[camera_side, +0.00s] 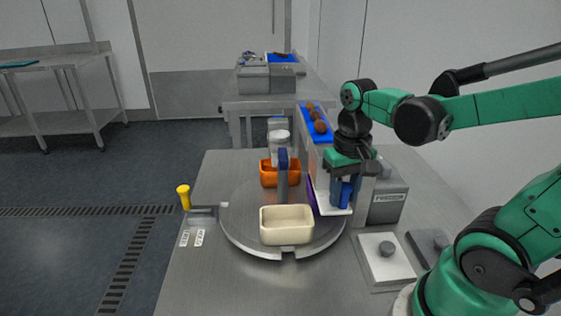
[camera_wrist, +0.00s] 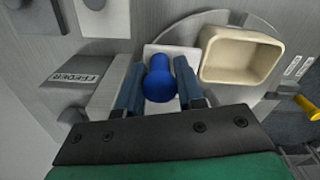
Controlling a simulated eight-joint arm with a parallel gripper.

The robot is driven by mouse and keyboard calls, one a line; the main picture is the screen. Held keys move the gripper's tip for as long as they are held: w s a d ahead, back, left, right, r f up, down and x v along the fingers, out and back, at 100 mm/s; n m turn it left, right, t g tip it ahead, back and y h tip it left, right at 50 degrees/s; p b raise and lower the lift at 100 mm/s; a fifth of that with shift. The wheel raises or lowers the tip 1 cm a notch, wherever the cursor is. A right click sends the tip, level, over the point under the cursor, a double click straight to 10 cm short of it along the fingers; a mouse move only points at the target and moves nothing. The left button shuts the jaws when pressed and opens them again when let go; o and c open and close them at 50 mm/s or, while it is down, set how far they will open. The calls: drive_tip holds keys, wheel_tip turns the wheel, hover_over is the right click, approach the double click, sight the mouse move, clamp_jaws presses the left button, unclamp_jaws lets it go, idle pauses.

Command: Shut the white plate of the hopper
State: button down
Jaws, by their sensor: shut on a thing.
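The white plate (camera_side: 334,210) of the hopper (camera_side: 316,160) shows low at the hopper's front, under my gripper. In the wrist view the white plate (camera_wrist: 155,50) lies beneath a blue knob (camera_wrist: 159,86). My gripper (camera_side: 346,193) points down, and its two fingers stand on either side of the blue knob, shut on it. The wrist view shows my gripper (camera_wrist: 160,90) with the knob between the fingers. The hopper's opening is hidden, so I cannot tell how far the plate covers it.
A round turntable (camera_side: 236,222) carries a cream bin (camera_side: 287,226) and an orange bin (camera_side: 267,177) left of the plate. A grey feeder box (camera_side: 388,206) stands close on the right. Brown dates (camera_side: 319,126) lie on the blue top. A yellow knob (camera_side: 184,196) stands at far left.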

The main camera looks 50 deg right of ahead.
drive_tip(key=shift+w+d, duration=0.2)
drive_tip(key=shift+w, duration=0.1)
drive_tip(key=c, duration=0.7)
unclamp_jaws()
drive_tip(key=shift+r, duration=2.8)
